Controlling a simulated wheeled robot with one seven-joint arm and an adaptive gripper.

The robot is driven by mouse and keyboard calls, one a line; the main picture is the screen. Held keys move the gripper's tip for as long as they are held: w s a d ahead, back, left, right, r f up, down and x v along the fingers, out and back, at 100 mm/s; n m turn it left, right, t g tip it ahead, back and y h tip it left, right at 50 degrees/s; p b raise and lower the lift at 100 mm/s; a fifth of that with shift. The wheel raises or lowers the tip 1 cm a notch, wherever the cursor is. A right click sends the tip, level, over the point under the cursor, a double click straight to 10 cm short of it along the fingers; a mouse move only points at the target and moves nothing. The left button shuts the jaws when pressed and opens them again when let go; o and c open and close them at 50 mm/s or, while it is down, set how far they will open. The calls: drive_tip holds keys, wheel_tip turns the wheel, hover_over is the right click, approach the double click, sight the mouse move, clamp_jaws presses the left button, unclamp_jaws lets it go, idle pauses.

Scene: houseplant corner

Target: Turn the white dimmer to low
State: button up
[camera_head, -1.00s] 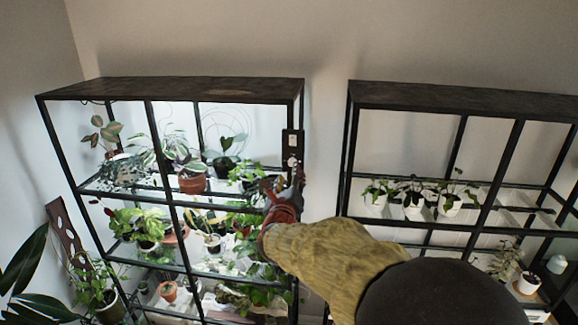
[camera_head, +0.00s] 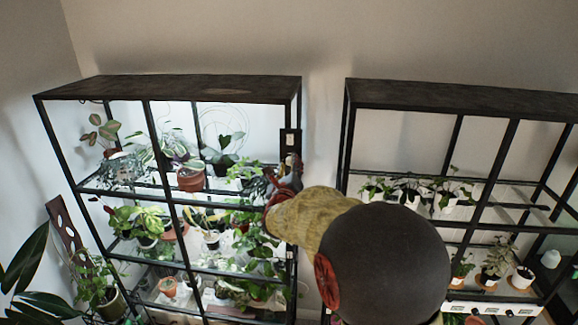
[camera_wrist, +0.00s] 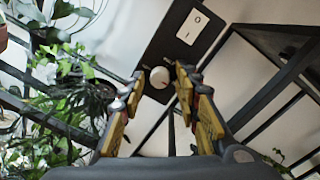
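The white dimmer (camera_wrist: 160,77) is a round knob on a dark panel (camera_wrist: 163,48), below a white rocker switch (camera_wrist: 193,25) in the wrist view. In the head view the panel (camera_head: 285,138) is fixed to the right front post of the left shelf, and my gripper covers part of it. My gripper (camera_wrist: 158,78) is open, with its yellow fingers on either side of the knob in the picture. Gaps show between the knob and the fingertips, and I see no clear contact. In the head view my gripper (camera_head: 287,172) is at the panel's lower end.
The left shelf (camera_head: 165,88) holds several potted plants under bright light, some close to the left of my gripper. A second shelf (camera_head: 460,98) with more plants stands to the right. A gap of bare wall (camera_head: 325,130) separates the two.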

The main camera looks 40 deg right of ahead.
clamp_jaws()
drive_tip(key=shift+f+b, duration=0.1)
drive_tip(key=shift+b, duration=0.25)
